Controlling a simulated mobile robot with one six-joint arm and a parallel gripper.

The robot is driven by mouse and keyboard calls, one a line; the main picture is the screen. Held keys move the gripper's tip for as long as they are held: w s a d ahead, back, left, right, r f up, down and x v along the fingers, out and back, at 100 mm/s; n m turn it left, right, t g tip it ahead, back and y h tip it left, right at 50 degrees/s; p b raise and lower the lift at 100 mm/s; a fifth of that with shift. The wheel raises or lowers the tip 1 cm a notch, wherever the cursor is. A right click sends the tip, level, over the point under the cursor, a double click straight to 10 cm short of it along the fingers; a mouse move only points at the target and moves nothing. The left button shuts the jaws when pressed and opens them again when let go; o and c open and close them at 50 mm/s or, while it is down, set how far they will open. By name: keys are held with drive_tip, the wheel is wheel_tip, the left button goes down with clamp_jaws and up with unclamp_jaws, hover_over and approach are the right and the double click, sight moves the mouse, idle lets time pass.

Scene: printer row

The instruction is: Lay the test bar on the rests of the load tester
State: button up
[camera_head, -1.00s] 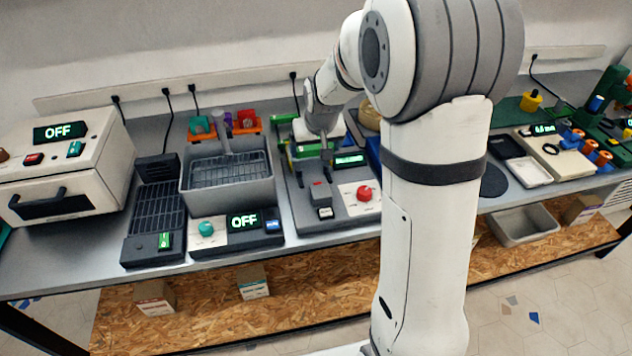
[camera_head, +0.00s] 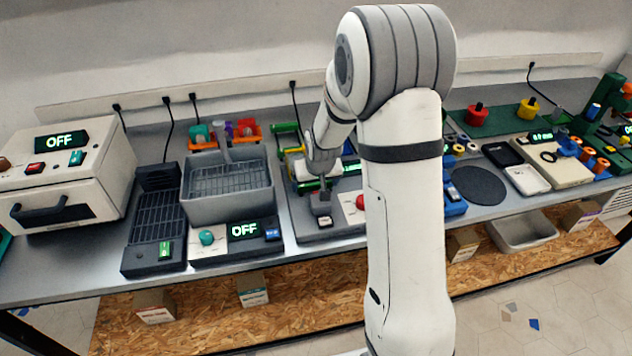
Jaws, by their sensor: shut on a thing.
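The load tester (camera_head: 301,229) is a dark grey unit on the bench with a red knob (camera_head: 361,202), a lit green display (camera_head: 351,169) and a white-faced control panel. My gripper (camera_head: 322,207) points down over the front part of the tester. It is shut on a green bar (camera_head: 308,186), which looks like the test bar. The bar lies roughly crosswise, with its left end showing and the rest hidden by my gripper. A yellow part (camera_head: 291,151) and a green piece (camera_head: 285,127) show behind my wrist. The rests are hidden or too small to tell.
A grey basin with a mesh basket (camera_head: 228,205) stands close left of the tester, with an orange rack (camera_head: 247,132) behind it. My upper arm hides the tester's right side. A dark round mat (camera_head: 479,186) lies further right.

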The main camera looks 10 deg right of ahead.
drive_tip(key=o, duration=0.7)
drive_tip(key=shift+r, duration=0.1)
drive_tip(key=shift+r, duration=0.25)
drive_tip(key=v, duration=1.2)
drive_tip(key=shift+g, duration=0.8)
drive_tip(key=s+r, duration=0.1)
drive_tip(key=s, duration=0.7)
drive_tip(key=s+r, duration=0.2)
drive_tip(key=s, duration=0.6)
drive_tip(key=s+r, duration=0.2)
drive_tip(key=s, duration=0.6)
drive_tip(key=shift+d+r, duration=0.1)
drive_tip(key=shift+d, duration=0.05)
